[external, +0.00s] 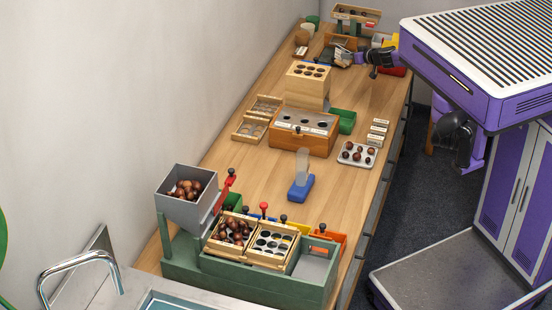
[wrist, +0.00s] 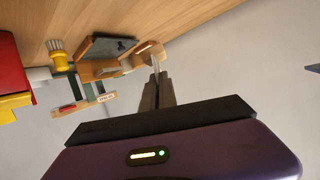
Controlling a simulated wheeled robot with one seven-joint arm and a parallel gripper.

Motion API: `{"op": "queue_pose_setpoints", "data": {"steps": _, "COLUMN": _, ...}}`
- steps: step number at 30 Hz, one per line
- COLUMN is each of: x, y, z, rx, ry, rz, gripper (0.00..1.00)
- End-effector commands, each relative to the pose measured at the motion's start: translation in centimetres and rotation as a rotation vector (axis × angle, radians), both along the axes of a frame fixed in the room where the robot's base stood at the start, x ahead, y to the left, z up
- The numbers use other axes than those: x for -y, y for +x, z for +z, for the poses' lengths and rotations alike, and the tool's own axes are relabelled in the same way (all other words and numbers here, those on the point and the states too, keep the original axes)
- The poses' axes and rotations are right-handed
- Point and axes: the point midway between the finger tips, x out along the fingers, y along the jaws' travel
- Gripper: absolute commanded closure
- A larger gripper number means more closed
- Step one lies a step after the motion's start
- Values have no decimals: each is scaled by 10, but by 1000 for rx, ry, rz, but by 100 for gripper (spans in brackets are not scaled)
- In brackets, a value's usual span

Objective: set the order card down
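My gripper (external: 345,56) is at the far end of the wooden bench, reaching in from the right. In the wrist view its two dark fingers (wrist: 158,78) are close together. A thin pale sliver (wrist: 155,64) shows at the fingertips, which looks like the order card seen edge-on; its face is hidden. Beyond the fingertips is a wooden piece (wrist: 148,50) beside a dark board (wrist: 107,48). I cannot tell whether the card touches anything.
A wooden stand with chestnuts (external: 356,15) is at the bench's far end. A brush (wrist: 57,55) and red and yellow objects (wrist: 12,82) are at left in the wrist view. A wooden block with holes (external: 307,86) stands mid-bench. Bare bench (external: 255,170) lies nearer.

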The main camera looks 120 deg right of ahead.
Motion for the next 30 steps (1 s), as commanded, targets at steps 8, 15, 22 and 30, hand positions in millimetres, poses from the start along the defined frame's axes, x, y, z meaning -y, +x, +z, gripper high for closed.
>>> {"op": "queue_pose_setpoints", "data": {"steps": 8, "x": 28, "y": 59, "z": 74, "rx": 2, "ry": -4, "rz": 22, "gripper": 100}}
{"op": "queue_pose_setpoints", "data": {"steps": 15, "x": 39, "y": 105, "z": 114, "rx": 9, "ry": 0, "rz": 23, "gripper": 100}}
{"op": "queue_pose_setpoints", "data": {"steps": 22, "x": 42, "y": 151, "z": 142, "rx": 20, "ry": 4, "rz": 26, "gripper": 100}}
{"op": "queue_pose_setpoints", "data": {"steps": 30, "x": 38, "y": 209, "z": 168, "rx": 28, "ry": 7, "rz": 40, "gripper": 100}}
